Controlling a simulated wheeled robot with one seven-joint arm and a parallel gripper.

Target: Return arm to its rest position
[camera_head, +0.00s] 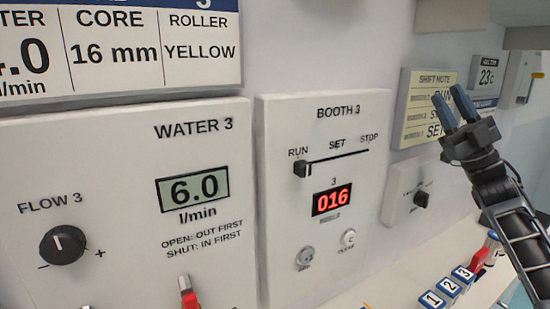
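My gripper (456,106) is at the upper right, raised in front of the wall beside the shift note board (415,125). Its two dark blue fingers point up and left and stand apart with a gap between them. I see nothing held between them. My arm (515,215) reaches up to it from the lower right edge, and its lower part is out of the frame.
The Water 3 panel (130,205) reads 6.0 l/min, with a flow knob (62,245) and a red handle (188,292). The Booth 3 panel (285,220) shows 016, its slider (301,169) at RUN. Numbered blue-and-white blocks (448,287) sit below my arm.

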